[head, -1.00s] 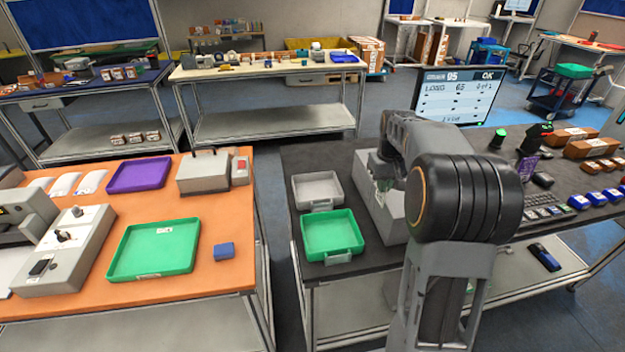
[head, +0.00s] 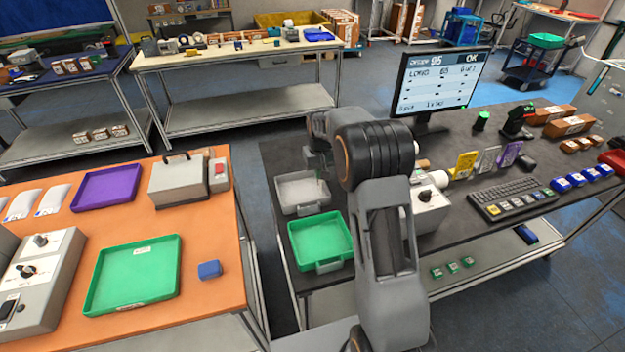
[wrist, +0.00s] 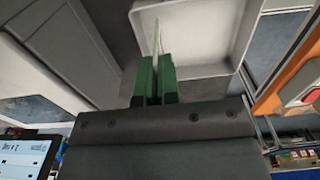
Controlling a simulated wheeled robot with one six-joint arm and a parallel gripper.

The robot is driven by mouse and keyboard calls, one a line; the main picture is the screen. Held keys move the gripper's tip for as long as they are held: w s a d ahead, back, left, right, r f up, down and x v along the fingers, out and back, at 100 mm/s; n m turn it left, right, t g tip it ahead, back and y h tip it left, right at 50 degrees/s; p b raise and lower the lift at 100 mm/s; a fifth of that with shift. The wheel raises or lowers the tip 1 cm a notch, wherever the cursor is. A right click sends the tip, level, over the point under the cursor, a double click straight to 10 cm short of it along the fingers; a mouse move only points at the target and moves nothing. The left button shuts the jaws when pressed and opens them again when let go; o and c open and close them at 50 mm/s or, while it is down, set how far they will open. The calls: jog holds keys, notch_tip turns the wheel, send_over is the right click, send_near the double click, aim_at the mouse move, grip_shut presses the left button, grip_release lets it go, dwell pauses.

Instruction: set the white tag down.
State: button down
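My gripper (wrist: 154,82) has its green fingers closed on a thin pale piece, the white tag (wrist: 156,38), seen nearly edge-on in the wrist view. In the head view my gripper (head: 318,163) hangs over the light grey tray (head: 287,181) on the dark table, partly hidden by my own arm. The tray also shows in the wrist view (wrist: 215,28), beyond the fingertips. The tag appears held above the tray; I cannot tell the gap or any contact.
A green tray (head: 321,242) sits directly in front of the grey one. A grey box with a knob (head: 428,208) stands to the right, partly behind my arm. Yellow (head: 465,164), grey and purple cards stand by the keyboard (head: 510,200). A monitor (head: 440,84) stands behind.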

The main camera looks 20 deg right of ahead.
jog(key=shift+w+a+f+p, duration=0.2)
jog(key=shift+w+a+f, duration=0.1)
jog(key=shift+f, duration=0.65)
jog(key=shift+w+a+f+p, duration=0.2)
jog(key=shift+a+f, duration=0.1)
jog(key=shift+f, duration=0.7)
jog(key=shift+w+a+f+p, duration=0.2)
jog(key=shift+w+a+f, duration=0.1)
jog(key=shift+f, duration=0.65)
jog(key=shift+f, duration=0.2)
jog(key=c, duration=1.4)
grip_release()
jog(key=shift+o, duration=0.2)
jog(key=shift+r, duration=0.1)
